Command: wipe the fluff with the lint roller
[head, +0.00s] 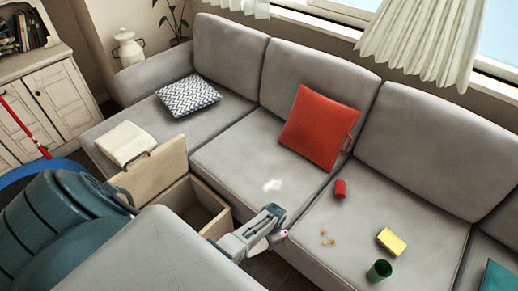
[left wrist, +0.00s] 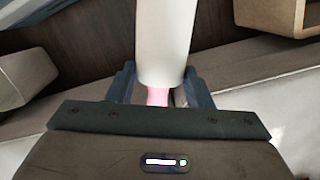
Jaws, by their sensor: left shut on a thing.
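The fluff (head: 272,185) is a small white tuft on the middle seat cushion of the grey sofa (head: 235,165). My left gripper (head: 274,222) is just in front of that cushion's front edge, nearer to me than the fluff and apart from it. It is shut on the lint roller, whose pink end (head: 284,233) shows at the fingertips. In the left wrist view the lint roller (left wrist: 163,45) is a white cylinder with a pink part between the fingers. A pale patch at the right there may be the fluff. My right gripper is not in view.
A red cushion (head: 318,128) leans behind the fluff. A red can (head: 340,189), orange crumbs (head: 328,238), a yellow sponge (head: 391,242) and a green cup (head: 379,271) are to the right. An open wooden box (head: 195,208) stands left of my gripper.

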